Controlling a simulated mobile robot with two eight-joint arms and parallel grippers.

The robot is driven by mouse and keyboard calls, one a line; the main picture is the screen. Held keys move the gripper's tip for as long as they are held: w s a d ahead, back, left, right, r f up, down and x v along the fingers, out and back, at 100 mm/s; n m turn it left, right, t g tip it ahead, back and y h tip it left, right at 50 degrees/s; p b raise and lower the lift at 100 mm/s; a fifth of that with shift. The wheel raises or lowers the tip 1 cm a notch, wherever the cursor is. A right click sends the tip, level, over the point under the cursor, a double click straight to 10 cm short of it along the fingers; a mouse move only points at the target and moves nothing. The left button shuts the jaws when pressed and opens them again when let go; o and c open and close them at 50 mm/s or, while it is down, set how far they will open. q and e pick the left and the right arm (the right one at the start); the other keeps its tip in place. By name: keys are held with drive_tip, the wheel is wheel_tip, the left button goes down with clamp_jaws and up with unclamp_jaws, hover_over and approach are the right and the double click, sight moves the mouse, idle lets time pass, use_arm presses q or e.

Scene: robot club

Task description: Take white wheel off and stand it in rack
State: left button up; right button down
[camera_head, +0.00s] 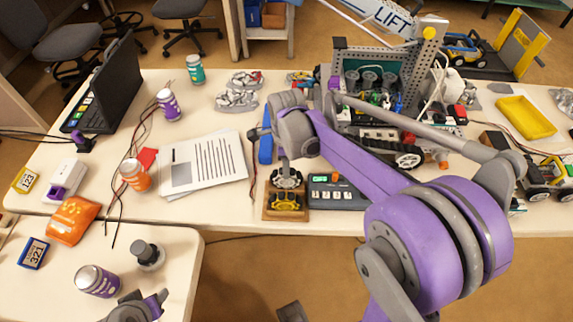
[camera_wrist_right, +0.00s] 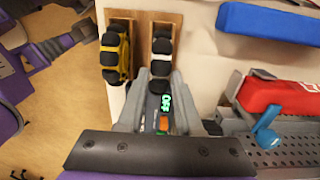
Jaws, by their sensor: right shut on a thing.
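The white wheel (camera_wrist_right: 161,47), a black tyre with a pale hub band, is between the fingertips of my right gripper (camera_wrist_right: 160,78), which is shut on it. In the head view this wheel (camera_head: 287,179) shows below my right gripper (camera_head: 287,165), at the back part of the wooden rack (camera_head: 268,206). In the right wrist view it stands edge-on against the second wooden slot of the rack (camera_wrist_right: 143,38); whether it rests fully there I cannot tell. A yellow wheel (camera_head: 286,202) stands in the other slot. My left gripper (camera_head: 142,306) is partly in view at the bottom left, its jaws unclear.
A grey device with a green display (camera_head: 334,192) is right beside the rack. A blue block (camera_head: 265,148) lies behind it, papers (camera_head: 203,163) to the left. The large wheeled robot (camera_head: 385,115) stands behind my right arm. The table's front edge is close to the rack.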

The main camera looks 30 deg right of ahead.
drive_tip(key=shift+f+b, duration=0.4)
drive_tip(key=shift+f, duration=0.2)
idle(0.4)
drive_tip(key=c, duration=0.5)
unclamp_jaws()
drive_tip(key=shift+r+p, duration=2.25)
drive_tip(key=shift+r, duration=1.3)
